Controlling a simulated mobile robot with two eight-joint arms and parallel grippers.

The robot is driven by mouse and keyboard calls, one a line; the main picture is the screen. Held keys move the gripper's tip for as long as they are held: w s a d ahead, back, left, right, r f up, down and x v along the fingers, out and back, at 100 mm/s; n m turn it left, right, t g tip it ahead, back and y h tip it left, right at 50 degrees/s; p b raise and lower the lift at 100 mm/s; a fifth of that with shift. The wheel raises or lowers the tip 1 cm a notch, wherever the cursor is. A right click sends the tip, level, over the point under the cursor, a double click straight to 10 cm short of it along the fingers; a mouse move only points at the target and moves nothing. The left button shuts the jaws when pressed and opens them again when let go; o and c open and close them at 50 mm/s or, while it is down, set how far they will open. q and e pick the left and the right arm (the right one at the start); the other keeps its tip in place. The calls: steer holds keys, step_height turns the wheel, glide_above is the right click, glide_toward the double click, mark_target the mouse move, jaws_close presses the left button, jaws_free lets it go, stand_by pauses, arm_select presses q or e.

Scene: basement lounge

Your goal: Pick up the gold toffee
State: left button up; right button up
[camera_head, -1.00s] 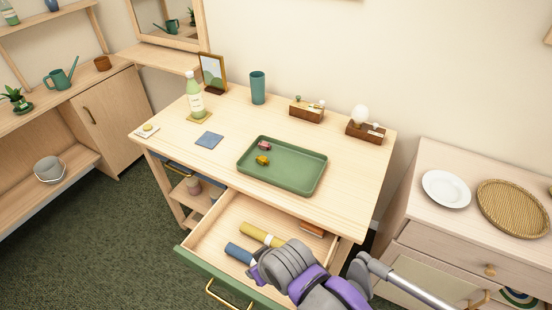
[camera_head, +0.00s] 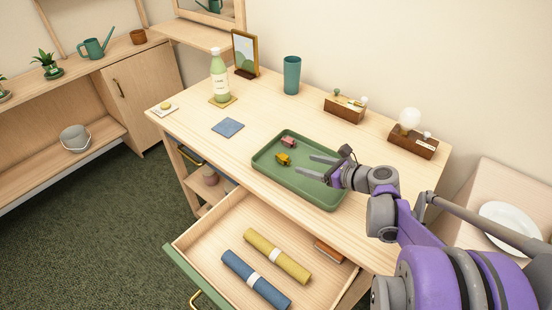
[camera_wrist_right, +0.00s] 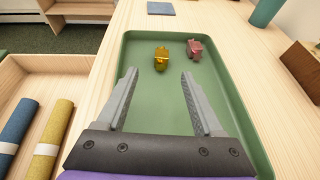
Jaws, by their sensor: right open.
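The gold toffee (camera_head: 283,159) lies on the green tray (camera_head: 318,198) on the desk, near the tray's left end. A pink toffee (camera_head: 288,141) lies just behind it. In the right wrist view the gold toffee (camera_wrist_right: 161,59) is ahead of the fingertips, about midway between them, with the pink toffee (camera_wrist_right: 195,49) to its right. My right gripper (camera_head: 312,168) is open and empty over the tray, its fingers pointing at the gold toffee, with a gap left. My left gripper is not in view.
The drawer (camera_head: 208,255) below the tray is pulled open, holding a blue roll (camera_head: 255,279) and a yellow roll (camera_head: 277,256). A green bottle (camera_head: 220,75), a teal cup (camera_head: 291,75) and wooden organizers (camera_head: 345,108) stand toward the back. The desk's front left is mostly clear.

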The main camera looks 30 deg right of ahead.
mark_target(284, 157)
steer(key=x, duration=0.4)
steer(key=shift+w+a+f, duration=0.1)
steer(key=shift+w, duration=0.1)
steer(key=shift+d+b+x, duration=0.2)
steer(key=shift+b+x, duration=0.25)
steer(key=shift+x, duration=2.3)
jaws_close()
